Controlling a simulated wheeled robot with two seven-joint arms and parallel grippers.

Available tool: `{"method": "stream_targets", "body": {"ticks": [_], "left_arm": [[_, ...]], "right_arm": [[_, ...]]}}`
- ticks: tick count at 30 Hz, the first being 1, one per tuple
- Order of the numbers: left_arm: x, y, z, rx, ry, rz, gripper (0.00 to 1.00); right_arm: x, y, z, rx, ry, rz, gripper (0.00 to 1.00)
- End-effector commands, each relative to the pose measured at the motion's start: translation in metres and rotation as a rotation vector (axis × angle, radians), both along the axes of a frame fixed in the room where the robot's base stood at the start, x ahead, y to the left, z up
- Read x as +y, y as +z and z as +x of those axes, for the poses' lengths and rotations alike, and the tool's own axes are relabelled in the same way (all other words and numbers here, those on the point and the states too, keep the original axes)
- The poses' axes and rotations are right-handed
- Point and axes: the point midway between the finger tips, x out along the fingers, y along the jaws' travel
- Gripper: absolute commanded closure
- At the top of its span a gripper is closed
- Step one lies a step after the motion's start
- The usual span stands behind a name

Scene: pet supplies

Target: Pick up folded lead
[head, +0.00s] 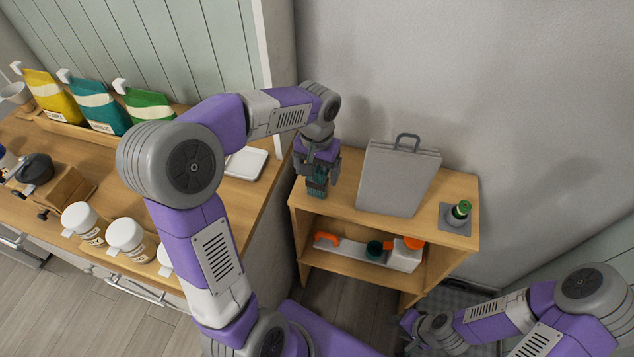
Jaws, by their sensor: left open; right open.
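A small dark teal bundle, which looks like the folded lead (316,188), is at the left end of the wooden shelf unit's top (345,192). My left gripper (318,178) points down right over it, with open fingers around or just beside it. The gripper hides part of the bundle, and I cannot tell whether the fingers touch it. My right gripper (408,322) is low at the right, apart from the shelf unit. Its fingers are small and hard to see.
A grey case with a handle (398,178) stands on the shelf top, right of my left gripper. A green-topped item (460,211) sits on a grey mat at the right end. The lower shelf holds a white tray (404,259) with orange and green items. A counter with bags and jars (127,236) is left.

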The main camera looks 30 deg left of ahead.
Motion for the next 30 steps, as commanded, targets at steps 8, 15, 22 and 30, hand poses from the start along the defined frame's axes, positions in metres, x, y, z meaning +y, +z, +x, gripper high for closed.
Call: {"method": "stream_targets", "body": {"ticks": [8,15,22,30], "left_arm": [[0.000,0.001,0.000,-0.001,0.000,0.000,0.30],[0.000,0.001,0.000,0.000,0.000,0.000,0.67],[0.000,0.001,0.000,-0.001,0.000,0.000,0.76],[0.000,0.033,0.001,-0.004,0.001,0.001,0.76]], "right_arm": [[0.000,0.001,0.000,0.000,0.000,0.000,0.57],[0.000,0.001,0.000,0.000,0.000,0.000,0.57],[0.000,0.001,0.000,0.000,0.000,0.000,0.57],[0.000,0.013,0.000,0.000,0.000,0.000,0.57]]}}
